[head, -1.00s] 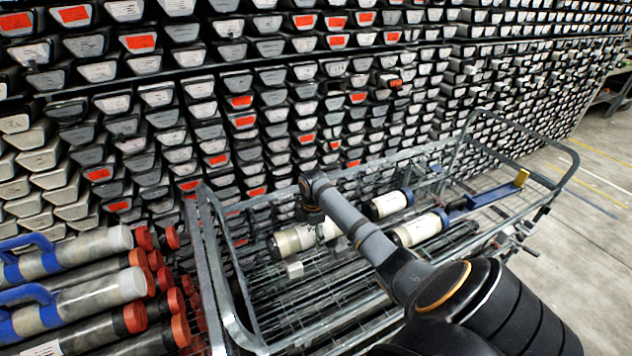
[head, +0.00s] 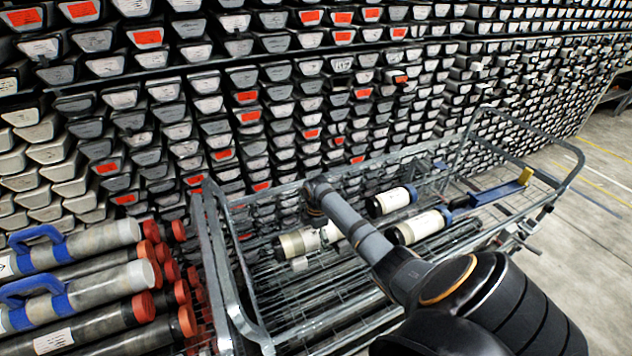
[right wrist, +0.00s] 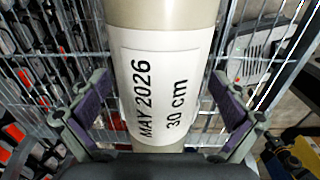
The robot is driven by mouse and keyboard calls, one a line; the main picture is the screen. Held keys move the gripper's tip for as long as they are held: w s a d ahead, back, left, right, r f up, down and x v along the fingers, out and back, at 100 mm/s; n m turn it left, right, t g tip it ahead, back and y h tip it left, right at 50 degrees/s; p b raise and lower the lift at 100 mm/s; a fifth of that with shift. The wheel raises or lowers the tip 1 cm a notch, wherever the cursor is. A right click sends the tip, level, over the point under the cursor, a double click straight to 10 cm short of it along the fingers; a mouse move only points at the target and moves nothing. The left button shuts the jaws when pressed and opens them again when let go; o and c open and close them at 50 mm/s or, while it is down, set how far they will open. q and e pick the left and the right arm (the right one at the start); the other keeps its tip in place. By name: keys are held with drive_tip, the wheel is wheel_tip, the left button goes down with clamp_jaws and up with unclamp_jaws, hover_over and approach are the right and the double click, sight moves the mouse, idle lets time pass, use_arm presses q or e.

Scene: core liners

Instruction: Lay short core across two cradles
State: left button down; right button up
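A short pale core (head: 294,243) lies in the wire cart. In the right wrist view its white label (right wrist: 160,90) reads "MAY 2026" and "30 cm". My right gripper (right wrist: 160,100) is open around this core, one finger on each side, with a narrow gap at each pad. In the head view my right wrist hides part of the core and the fingers. A small pale block (head: 299,264), perhaps a cradle, shows just in front of the core; I cannot tell whether they touch. My left gripper is out of view.
Two pale cores with dark blue ends, a farther one (head: 391,201) and a nearer one (head: 418,227), lie to the right in the cart (head: 262,338). A blue bar with a yellow end (head: 497,194) lies beyond. Capped tubes (head: 85,290) are stacked left. A core-tray wall (head: 150,95) stands behind.

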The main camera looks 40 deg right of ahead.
drive_tip(key=shift+r, duration=0.15)
drive_tip(key=shift+w+d+r, duration=0.1)
drive_tip(key=shift+r, duration=0.25)
drive_tip(key=r, duration=0.3)
drive_tip(key=r+b, duration=0.1)
drive_tip(key=r, duration=0.3)
drive_tip(key=r+b, duration=0.1)
drive_tip(key=r, duration=0.3)
drive_tip(key=shift+s+r, duration=0.15)
drive_tip(key=shift+s, duration=0.1)
drive_tip(key=shift+s, duration=0.1)
